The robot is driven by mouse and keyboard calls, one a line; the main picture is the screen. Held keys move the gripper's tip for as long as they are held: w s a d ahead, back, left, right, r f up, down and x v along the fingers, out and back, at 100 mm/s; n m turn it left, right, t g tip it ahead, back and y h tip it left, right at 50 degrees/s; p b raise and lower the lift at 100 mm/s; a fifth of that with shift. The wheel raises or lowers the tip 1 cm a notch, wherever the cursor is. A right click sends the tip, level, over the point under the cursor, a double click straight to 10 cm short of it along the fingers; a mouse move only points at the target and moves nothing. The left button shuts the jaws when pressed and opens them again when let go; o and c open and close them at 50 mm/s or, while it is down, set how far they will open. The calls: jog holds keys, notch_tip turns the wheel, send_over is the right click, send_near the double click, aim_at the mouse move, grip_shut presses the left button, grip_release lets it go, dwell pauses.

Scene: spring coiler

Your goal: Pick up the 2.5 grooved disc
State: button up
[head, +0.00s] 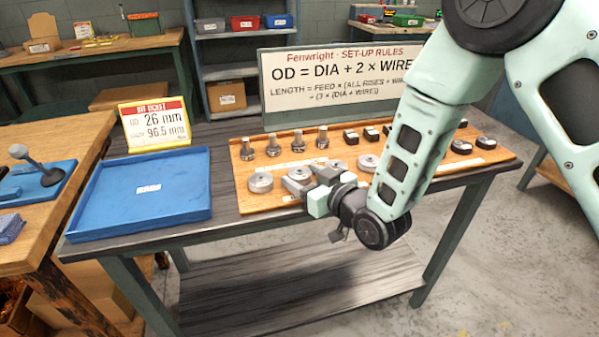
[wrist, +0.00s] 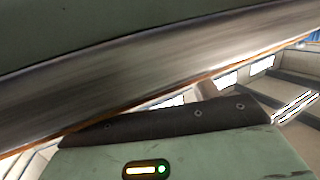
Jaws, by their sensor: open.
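Grey metal discs stand along the front of the wooden board; one round disc (head: 261,182) is at the left and another (head: 368,162) is right of my gripper. Their size marks are too small to read, so I cannot tell which is the 2.5 grooved disc. My gripper (head: 312,184) is open at the front edge of the board, just right of the left disc. It hides part of the disc row, and I cannot tell whether it touches a disc. The wrist view shows no disc clearly.
A rules sign (head: 345,75) stands at the back.

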jog(key=shift+w+a, duration=0.1)
jog(key=c, duration=0.9)
jog(key=shift+c, duration=0.2)
